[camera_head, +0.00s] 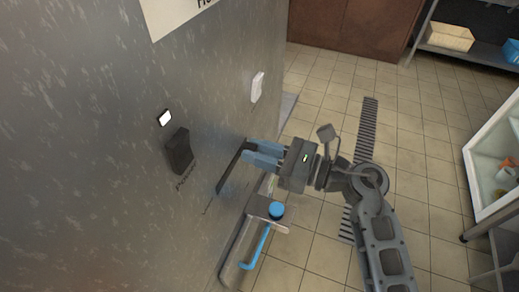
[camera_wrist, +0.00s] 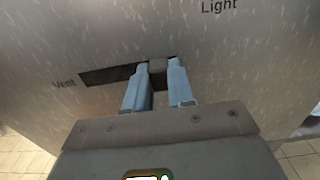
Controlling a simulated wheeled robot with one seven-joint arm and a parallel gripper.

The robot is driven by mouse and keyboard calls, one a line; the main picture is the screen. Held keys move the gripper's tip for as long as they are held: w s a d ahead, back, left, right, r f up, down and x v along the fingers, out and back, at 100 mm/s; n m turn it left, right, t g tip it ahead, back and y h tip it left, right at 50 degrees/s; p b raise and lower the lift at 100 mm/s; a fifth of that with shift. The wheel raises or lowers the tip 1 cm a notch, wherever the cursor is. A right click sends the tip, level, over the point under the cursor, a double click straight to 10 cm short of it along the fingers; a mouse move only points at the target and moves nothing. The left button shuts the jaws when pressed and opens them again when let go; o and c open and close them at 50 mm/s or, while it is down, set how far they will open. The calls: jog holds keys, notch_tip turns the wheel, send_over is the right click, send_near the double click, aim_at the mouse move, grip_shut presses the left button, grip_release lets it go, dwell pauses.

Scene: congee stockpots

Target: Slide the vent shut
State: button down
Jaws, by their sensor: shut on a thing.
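The vent is a dark slot (camera_wrist: 108,75) in the brushed metal panel, with the word "Vent" printed at its left end in the wrist view. Its grey slider knob (camera_wrist: 157,71) stands near the right end of the slot, and the dark opening stretches to the left of it. In the head view the slot (camera_head: 228,174) runs down and left from my gripper. My gripper (camera_wrist: 159,76) has a blue finger on each side of the knob and is shut on it. In the head view the gripper (camera_head: 246,153) reaches the panel from the right, and the fingers hide the knob.
A black protruding block (camera_head: 178,151) and a small lit white square (camera_head: 165,117) are on the panel, left of the slot. A white switch (camera_head: 257,87) is farther along. Tiled floor lies right.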

aim_at(220, 184)
jog(key=s+a, duration=0.1)
jog(key=s, duration=0.2)
jog(key=s+a+p, duration=0.1)
jog(key=s, duration=0.2)
jog(key=s+a, duration=0.1)
jog(key=s, duration=0.1)
jog(key=shift+s+a+f+p, duration=0.1)
jog(key=shift+s+p, duration=0.2)
jog(key=shift+s, duration=0.1)
jog(key=c, duration=1)
grip_release()
jog(key=shift+o, duration=0.2)
jog(key=shift+s+d, duration=0.1)
jog(key=shift+d, duration=0.35)
jog(key=b+v, duration=0.1)
jog(key=v, duration=0.6)
jog(key=shift+s, duration=0.1)
